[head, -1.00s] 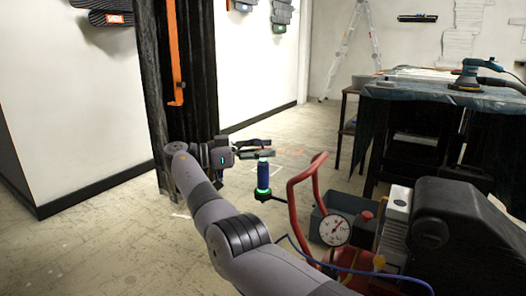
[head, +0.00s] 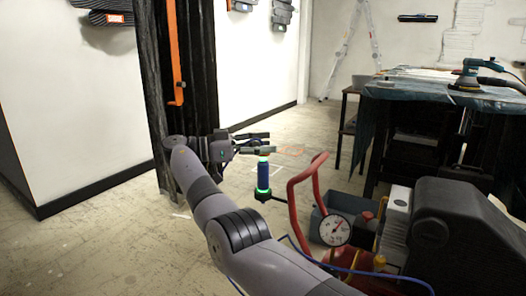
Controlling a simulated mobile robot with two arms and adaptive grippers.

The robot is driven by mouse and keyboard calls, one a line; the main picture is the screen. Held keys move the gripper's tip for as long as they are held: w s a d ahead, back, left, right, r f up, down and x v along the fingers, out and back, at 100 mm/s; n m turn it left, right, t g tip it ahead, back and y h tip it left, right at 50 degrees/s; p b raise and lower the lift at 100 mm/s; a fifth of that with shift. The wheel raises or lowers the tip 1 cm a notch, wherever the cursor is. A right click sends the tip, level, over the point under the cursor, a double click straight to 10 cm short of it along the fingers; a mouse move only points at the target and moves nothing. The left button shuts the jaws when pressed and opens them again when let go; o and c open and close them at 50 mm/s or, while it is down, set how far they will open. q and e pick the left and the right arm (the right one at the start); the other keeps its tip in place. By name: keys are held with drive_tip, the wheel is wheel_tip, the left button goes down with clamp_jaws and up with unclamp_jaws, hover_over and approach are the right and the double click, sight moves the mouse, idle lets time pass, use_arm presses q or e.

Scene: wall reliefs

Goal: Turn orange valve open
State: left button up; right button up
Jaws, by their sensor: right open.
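My right arm reaches in from the bottom, and its gripper (head: 266,142) is in the middle of the view with its fingers apart and nothing between them. A blue cylinder (head: 263,177) with glowing green rings stands just below the fingers; I cannot tell whether they touch it. An orange bar (head: 176,50) with a hooked lower end runs down the dark column at the left, above and apart from the gripper. I cannot tell from this view whether it belongs to the orange valve. No other clearly orange valve shows. My left gripper is not in view.
A red-handled machine (head: 298,205) with a round gauge (head: 334,230) and a black housing (head: 455,225) stands at the lower right. A cloth-covered workbench (head: 430,92) and a stepladder (head: 352,45) are behind. The dark column (head: 200,90) is close beside the arm. Floor at left is clear.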

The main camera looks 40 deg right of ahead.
wheel_tip(320, 180, up, 8)
drive_tip(key=shift+r, duration=0.1)
idle(0.6)
